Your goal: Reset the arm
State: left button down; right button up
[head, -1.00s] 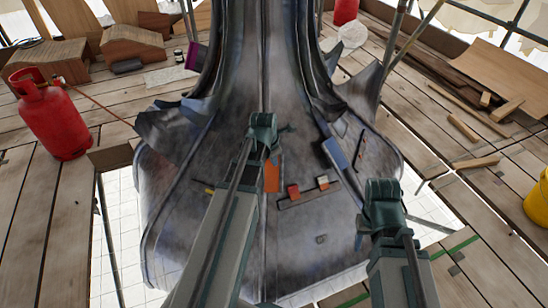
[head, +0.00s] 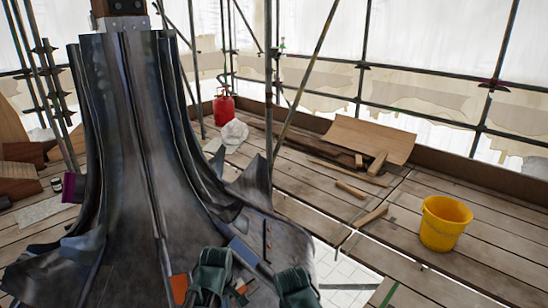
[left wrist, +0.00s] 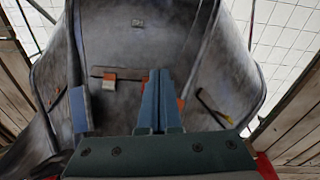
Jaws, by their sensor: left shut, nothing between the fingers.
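My left gripper (left wrist: 157,72) shows in the left wrist view with its two blue fingers together, shut and empty, over the dark metal spire skirt (left wrist: 165,45). My left arm (head: 211,272) also shows at the bottom of the head view, in front of the skirt (head: 135,180). My right arm (head: 296,287) is at the bottom edge, to the right of the left one. Its fingers cannot be made out.
An orange piece (head: 180,288) and a blue piece (head: 243,251) lie on the skirt. A yellow bucket (head: 445,222), loose boards (head: 368,140) and a red cylinder (head: 223,108) stand or lie on the plank deck. Scaffold poles (head: 305,80) rise behind.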

pick_arm(q)
jog(key=s+d+m+g+y, duration=0.1)
jog(key=s+d+m, duration=0.75)
jog(key=m, duration=0.55)
notch_tip(320, 180, up, 30)
jog(key=m+p, duration=0.1)
jog(key=p, duration=2.9)
jog(key=shift+s+a+r, duration=0.2)
jog(key=shift+s, duration=0.1)
